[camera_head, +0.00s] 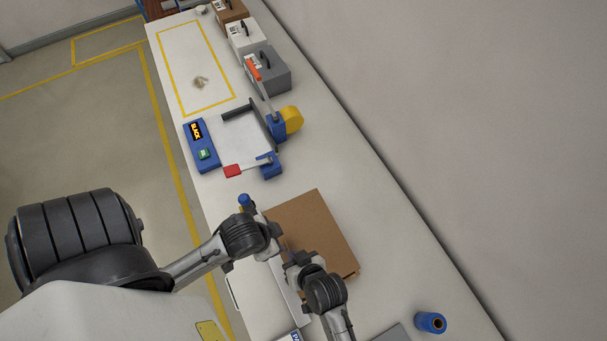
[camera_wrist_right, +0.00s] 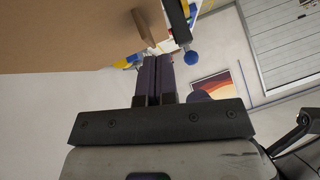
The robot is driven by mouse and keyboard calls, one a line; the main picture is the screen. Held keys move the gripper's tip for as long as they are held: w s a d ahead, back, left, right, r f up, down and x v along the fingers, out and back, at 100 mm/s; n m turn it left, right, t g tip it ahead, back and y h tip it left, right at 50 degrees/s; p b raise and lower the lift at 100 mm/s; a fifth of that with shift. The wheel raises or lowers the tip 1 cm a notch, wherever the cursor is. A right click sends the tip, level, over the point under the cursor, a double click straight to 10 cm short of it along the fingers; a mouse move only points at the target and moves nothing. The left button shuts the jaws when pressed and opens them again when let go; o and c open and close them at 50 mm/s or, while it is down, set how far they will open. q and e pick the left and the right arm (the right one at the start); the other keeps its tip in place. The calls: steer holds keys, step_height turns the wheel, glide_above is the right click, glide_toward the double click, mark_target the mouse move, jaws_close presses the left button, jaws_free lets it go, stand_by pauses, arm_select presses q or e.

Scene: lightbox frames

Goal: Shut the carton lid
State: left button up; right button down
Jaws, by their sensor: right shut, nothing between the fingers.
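The brown carton (camera_head: 318,228) sits on the table right of my arm in the head view. A broad flat brown panel faces up; my arm covers its lower left part, so I cannot tell how far the lid is open. My right gripper (camera_head: 285,243) is partly hidden by its own arm and lies at the carton's left side. In the right wrist view its dark fingers (camera_wrist_right: 159,68) are together with nothing between them. The carton's brown surface (camera_wrist_right: 65,35) fills the upper left there, with a narrow brown flap (camera_wrist_right: 145,28) close to the fingertips.
A blue knob (camera_head: 244,200) is near my arm. Grey, white and brown cases line the far table. A blue roll (camera_head: 431,322) stands at lower right. The table right of the carton is clear.

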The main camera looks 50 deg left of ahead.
step_height(320, 180, up, 2)
steer(key=shift+r+p, duration=0.2)
steer(key=shift+p, duration=0.4)
steer(key=shift+d+b, duration=0.35)
arm_select(q)
steer(key=shift+a+r+b, duration=0.15)
steer(key=shift+r+b, duration=0.05)
steer(key=shift+b, duration=0.45)
arm_select(e)
steer(key=s+v, duration=0.1)
steer(key=v, duration=0.8)
steer(key=shift+s+a+r, duration=0.2)
steer(key=shift+s+r, duration=0.05)
steer(key=shift+s, duration=0.05)
